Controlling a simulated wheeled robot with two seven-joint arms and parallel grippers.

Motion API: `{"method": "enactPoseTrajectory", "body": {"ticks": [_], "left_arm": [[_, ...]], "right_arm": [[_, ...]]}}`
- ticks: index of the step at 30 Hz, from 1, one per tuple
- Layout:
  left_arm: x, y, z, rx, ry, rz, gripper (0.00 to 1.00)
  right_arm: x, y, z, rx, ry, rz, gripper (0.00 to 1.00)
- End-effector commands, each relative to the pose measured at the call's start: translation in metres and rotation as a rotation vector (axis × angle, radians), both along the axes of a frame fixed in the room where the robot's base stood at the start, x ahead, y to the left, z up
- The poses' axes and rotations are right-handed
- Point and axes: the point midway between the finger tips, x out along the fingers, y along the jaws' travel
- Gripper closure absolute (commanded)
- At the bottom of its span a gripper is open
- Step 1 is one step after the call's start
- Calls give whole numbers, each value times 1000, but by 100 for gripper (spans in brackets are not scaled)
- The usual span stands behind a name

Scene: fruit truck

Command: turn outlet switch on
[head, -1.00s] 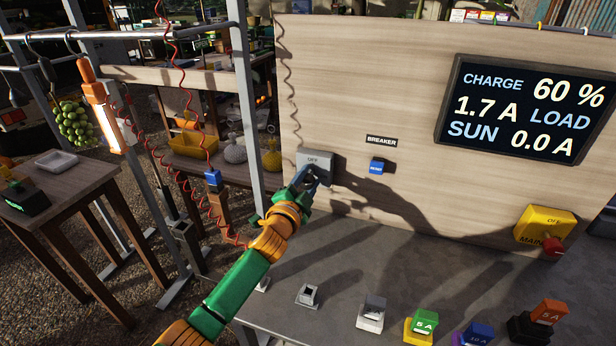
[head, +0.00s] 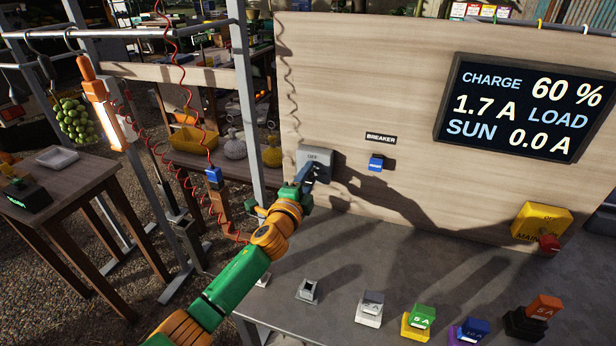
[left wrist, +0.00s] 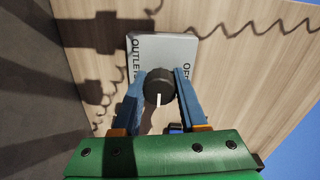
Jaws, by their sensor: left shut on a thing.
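The outlet switch is a grey box (head: 316,157) on the wooden panel, left of the breaker. Its label reads OFF in the head view. In the left wrist view the box (left wrist: 178,50) shows the word OUTLET and a round black knob (left wrist: 160,87) with a white pointer line. My left gripper (left wrist: 161,88) is shut on the knob, one blue finger on each side. In the head view the left gripper (head: 308,175) is at the front of the box and hides the knob. My right gripper is not in view.
A blue breaker button (head: 376,163) is right of the switch. A yellow MAIN box (head: 541,219) with a red knob is farther right. Several fuses stand on the grey bench (head: 400,265) below. A red coiled cord (head: 178,95) hangs at left.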

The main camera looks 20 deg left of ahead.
Motion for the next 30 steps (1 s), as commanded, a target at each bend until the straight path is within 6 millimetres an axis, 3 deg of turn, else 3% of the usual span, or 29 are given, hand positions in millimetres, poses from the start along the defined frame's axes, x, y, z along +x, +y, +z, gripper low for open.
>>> {"method": "enactPoseTrajectory", "body": {"ticks": [9, 10, 12, 13, 23, 30], "left_arm": [[0, 0, 0, 2, -1, 0, 100], [0, 0, 0, 2, -1, 0, 50], [0, 0, 0, 2, -1, 0, 31], [0, 0, 0, 1, -1, 0, 28], [-3, 0, 0, 0, 1, 0, 28], [-38, 2, 1, 0, 1, 0, 28]], "right_arm": [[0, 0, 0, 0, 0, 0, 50], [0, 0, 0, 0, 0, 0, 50], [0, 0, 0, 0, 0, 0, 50], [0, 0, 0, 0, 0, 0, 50], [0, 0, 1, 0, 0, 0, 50], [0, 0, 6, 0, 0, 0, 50]]}}
